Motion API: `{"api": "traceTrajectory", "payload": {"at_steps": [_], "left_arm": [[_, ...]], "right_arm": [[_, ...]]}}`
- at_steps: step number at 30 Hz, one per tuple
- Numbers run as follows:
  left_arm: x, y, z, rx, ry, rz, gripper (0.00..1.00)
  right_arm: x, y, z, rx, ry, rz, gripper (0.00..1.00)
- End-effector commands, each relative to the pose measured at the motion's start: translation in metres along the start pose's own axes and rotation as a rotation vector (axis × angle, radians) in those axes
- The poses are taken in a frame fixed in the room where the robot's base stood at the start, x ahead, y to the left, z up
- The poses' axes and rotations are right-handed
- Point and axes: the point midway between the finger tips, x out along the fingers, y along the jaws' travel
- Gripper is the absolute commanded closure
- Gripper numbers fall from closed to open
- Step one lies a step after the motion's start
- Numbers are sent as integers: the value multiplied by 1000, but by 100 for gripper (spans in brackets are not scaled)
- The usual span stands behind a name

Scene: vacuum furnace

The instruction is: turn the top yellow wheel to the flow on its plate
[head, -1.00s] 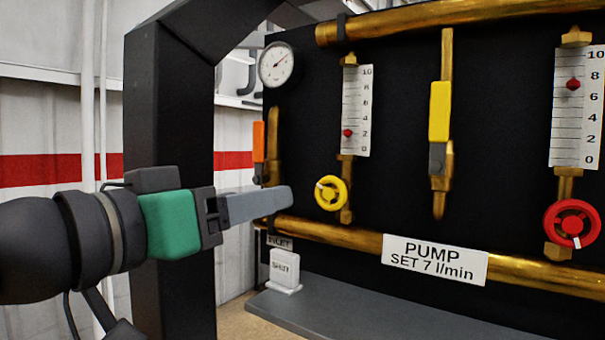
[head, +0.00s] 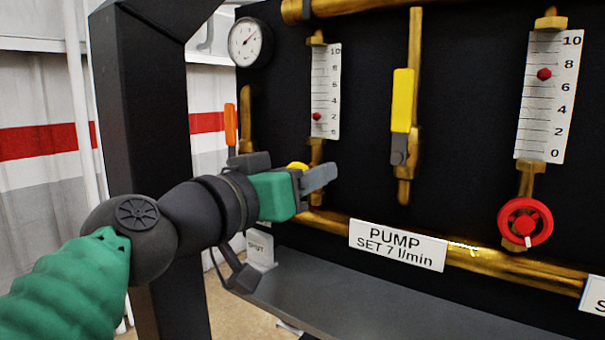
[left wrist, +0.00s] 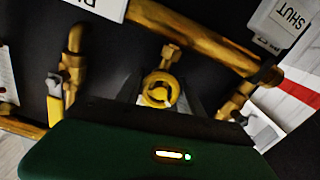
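The yellow wheel (head: 297,165) sits on a brass stem below the left flow scale (head: 326,85), mostly hidden behind my left gripper in the head view. In the left wrist view the yellow wheel (left wrist: 160,90) shows just ahead, between the dark fingers. My left gripper (head: 320,177) is in front of the wheel with its fingers apart; I cannot tell whether they touch it. The red float (head: 316,117) on the left scale is near 2. The plate (head: 398,246) on the lower brass pipe reads "PUMP SET 7 l/min". My right gripper is not in view.
A red wheel (head: 525,223) and another scale (head: 549,95) are at the right. A yellow-handled valve (head: 402,100) stands between the scales. An orange lever (head: 230,125) and dial gauge (head: 249,42) are at the left. A dark post (head: 140,100) stands behind my left arm.

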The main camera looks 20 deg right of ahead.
Motion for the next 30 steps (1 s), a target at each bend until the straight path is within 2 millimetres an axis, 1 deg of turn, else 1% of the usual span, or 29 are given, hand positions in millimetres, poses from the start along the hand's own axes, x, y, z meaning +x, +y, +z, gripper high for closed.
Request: {"api": "traceTrajectory", "payload": {"at_steps": [1, 6, 8, 15, 20, 26, 30], "left_arm": [[1, -2, 2, -1, -2, -3, 69], [0, -2, 1, -4, -3, 2, 91], [0, -2, 2, -4, -3, 2, 97], [0, -4, 2, -11, -4, -1, 97], [0, -4, 3, -49, -5, -1, 97], [0, -5, 4, -157, -6, -2, 97], [0, -5, 4, -272, -6, -2, 97]], "right_arm": [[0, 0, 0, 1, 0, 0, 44], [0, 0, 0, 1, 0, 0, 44], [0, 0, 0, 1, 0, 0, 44], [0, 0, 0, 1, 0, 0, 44], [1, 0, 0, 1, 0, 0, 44], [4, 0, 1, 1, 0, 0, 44], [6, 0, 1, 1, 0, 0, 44]]}}
